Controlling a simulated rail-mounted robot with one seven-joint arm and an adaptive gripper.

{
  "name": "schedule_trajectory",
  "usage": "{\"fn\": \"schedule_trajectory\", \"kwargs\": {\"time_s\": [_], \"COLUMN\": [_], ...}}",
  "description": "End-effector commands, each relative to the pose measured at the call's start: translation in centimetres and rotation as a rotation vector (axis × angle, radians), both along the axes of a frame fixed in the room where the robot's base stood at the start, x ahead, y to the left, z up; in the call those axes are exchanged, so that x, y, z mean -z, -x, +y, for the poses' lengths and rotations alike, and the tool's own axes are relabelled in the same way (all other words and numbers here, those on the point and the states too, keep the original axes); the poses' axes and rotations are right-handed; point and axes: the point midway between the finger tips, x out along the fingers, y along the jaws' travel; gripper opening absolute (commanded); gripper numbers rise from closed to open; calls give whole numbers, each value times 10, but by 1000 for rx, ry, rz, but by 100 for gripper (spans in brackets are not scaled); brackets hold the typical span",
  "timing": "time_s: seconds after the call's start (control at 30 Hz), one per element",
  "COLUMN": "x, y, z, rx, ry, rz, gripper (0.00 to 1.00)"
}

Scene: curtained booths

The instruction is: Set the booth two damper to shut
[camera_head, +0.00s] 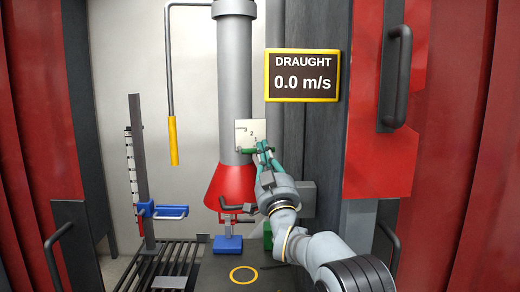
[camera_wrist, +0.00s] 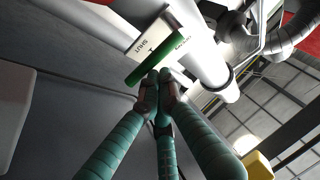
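The damper's pale plate (camera_head: 246,130) is on the grey duct (camera_head: 234,70) above a red hood (camera_head: 230,187); a "2" is readable on it. Its green handle (camera_head: 246,151) lies roughly level across the plate's lower part. In the wrist view the plate (camera_wrist: 165,30) reads "SHUT" beside a small mark, and the green handle (camera_wrist: 148,67) crosses its edge. My gripper (camera_head: 263,150) is at the handle's right end. In the wrist view my gripper (camera_wrist: 158,78) has its fingertips together just below the handle; I cannot tell whether they touch it.
A display (camera_head: 302,76) reads "DRAUGHT 0.0 m/s". A yellow-ended pull rod (camera_head: 173,140) hangs to the left. A stand with a blue clamp (camera_head: 162,211) is at the lower left. A blue-based burner (camera_head: 228,244) stands under the hood. Red panels (camera_head: 385,110) flank the booth.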

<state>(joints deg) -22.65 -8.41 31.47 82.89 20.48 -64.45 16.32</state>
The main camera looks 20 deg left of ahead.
Motion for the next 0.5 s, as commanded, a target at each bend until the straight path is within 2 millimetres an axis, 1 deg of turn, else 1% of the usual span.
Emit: {"fn": "schedule_trajectory", "kwargs": {"time_s": [0.07, 0.17, 0.27, 0.4, 0.47, 0.5], "x": [2, -3, -15, -45, -24, -18], "y": [-1, -1, 1, 5, 15, 23], "z": [-1, -1, -2, -6, -11, -16], "rx": [1, 2, 2, 2, 3, 3], "ry": [1, 1, 0, -3, 1, 1], "rz": [5, 3, 0, -4, 1, 1], "gripper": [0, 0, 0, 0, 0, 0]}}
